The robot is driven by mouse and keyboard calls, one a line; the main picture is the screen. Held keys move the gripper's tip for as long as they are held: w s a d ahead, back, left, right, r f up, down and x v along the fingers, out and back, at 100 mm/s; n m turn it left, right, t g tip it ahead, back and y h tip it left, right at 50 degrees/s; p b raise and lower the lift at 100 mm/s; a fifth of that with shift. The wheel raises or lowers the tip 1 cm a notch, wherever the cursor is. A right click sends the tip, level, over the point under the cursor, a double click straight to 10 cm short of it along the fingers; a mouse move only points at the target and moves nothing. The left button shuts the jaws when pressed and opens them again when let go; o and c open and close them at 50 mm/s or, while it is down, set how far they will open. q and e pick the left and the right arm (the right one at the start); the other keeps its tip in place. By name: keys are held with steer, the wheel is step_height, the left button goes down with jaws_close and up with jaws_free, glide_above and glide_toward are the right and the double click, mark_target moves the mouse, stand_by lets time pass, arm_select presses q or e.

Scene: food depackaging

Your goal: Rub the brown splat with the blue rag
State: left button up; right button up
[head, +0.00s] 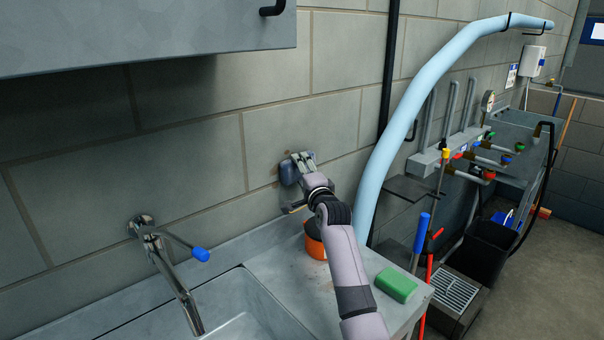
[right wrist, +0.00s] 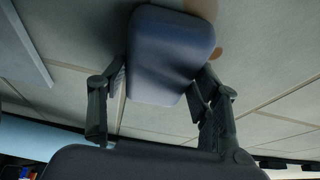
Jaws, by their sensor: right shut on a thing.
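The blue rag (head: 288,172) is a dark blue, rounded pad, held up at the grey block wall in the head view. It also shows large in the right wrist view (right wrist: 170,55). My right gripper (head: 303,164) is shut on the rag, with a finger on each side of it. The rag is against or very close to the wall; I cannot tell whether it touches. The brown splat (right wrist: 217,52) shows as small brown patches on the wall at the rag's edge in the right wrist view. The rag hides part of that wall. My left gripper is not in view.
Below my right arm, an orange container (head: 314,243) and a green sponge (head: 396,285) stand on the metal counter. A sink (head: 245,318) with a tap (head: 160,250) is at the left. A pale blue pipe (head: 390,130) rises right of the gripper. A cabinet (head: 150,40) hangs above left.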

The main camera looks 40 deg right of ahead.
mark_target(289, 166)
steer(key=shift+a+r+p, duration=0.25)
steer(key=shift+a+p, duration=0.7)
steer(key=shift+a, duration=0.2)
steer(key=shift+s+a+f+p, duration=0.15)
steer(key=shift+a+p, duration=0.35)
steer(key=shift+a, duration=0.5)
steer(key=shift+a+p, duration=0.65)
steer(key=shift+a, duration=0.1)
steer(key=shift+s+a+p, duration=0.15)
steer(key=shift+a+p, duration=0.4)
steer(key=shift+a, duration=0.65)
steer(key=shift+r+p, duration=1.25)
steer(key=shift+r, duration=0.15)
steer(key=shift+d+f, duration=0.1)
steer(key=shift+d, duration=0.3)
steer(key=shift+d+b, duration=0.65)
steer(key=shift+d, duration=1)
steer(key=d, duration=0.1)
steer(key=d+b, duration=0.1)
steer(key=d, duration=0.2)
steer(key=shift+w, duration=0.25)
